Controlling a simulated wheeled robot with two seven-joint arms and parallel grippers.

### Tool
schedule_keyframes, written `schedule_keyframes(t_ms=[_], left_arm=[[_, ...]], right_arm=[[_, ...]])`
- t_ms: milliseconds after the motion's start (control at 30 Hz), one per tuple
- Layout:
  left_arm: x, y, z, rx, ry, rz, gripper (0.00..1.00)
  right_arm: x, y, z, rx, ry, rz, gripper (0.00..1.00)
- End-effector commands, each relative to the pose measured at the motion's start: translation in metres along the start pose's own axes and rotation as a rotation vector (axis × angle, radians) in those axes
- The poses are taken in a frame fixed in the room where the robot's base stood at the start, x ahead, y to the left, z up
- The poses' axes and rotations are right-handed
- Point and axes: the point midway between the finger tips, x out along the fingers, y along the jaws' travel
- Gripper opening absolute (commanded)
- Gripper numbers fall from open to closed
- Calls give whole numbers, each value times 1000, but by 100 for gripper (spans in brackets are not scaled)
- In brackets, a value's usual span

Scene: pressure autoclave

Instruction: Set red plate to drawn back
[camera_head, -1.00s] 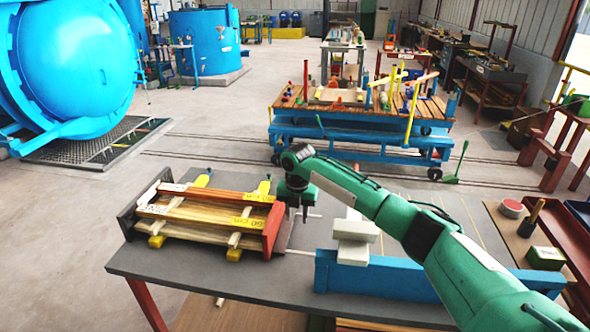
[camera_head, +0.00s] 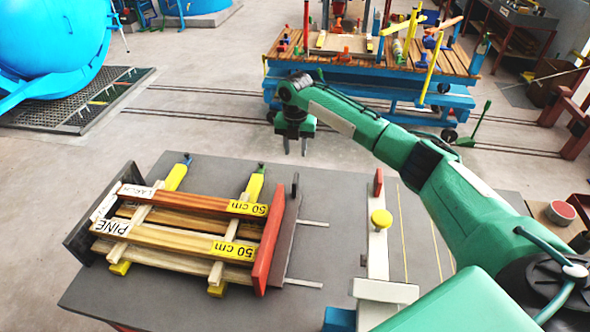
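The red plate (camera_head: 269,248) stands upright at the right end of a stack of wooden boards (camera_head: 170,238). The board ends come right up to it; I cannot tell whether they touch. A dark plate (camera_head: 90,232) stands at the left end of the stack. Light metal rods (camera_head: 303,283) extend on the bench to the right of the red plate. My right gripper (camera_head: 294,150) points down, beyond and above the red plate, apart from it. Its two fingers are apart with nothing between them. My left gripper is not in view.
Behind the bench is open floor, then a blue trolley (camera_head: 370,82) with tools.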

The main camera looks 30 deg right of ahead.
Motion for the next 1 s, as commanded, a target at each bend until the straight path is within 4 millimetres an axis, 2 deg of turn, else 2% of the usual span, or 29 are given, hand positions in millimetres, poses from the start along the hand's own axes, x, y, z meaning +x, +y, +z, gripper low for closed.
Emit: schedule_keyframes(t_ms=[100, 267, 433, 600, 800, 1000], left_arm=[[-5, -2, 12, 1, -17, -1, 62], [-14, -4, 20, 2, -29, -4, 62], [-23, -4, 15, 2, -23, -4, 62], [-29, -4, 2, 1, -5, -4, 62], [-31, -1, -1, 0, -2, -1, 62], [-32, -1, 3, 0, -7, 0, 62]], right_arm=[[12, 0, -1, 0, 2, -2, 35], [43, -1, -1, 1, 4, -4, 35], [80, -1, -2, 1, 4, -3, 35], [111, 0, -1, 0, 2, -2, 35], [131, 0, -1, 0, 1, -1, 35], [136, 0, 0, 0, 0, -1, 35]])
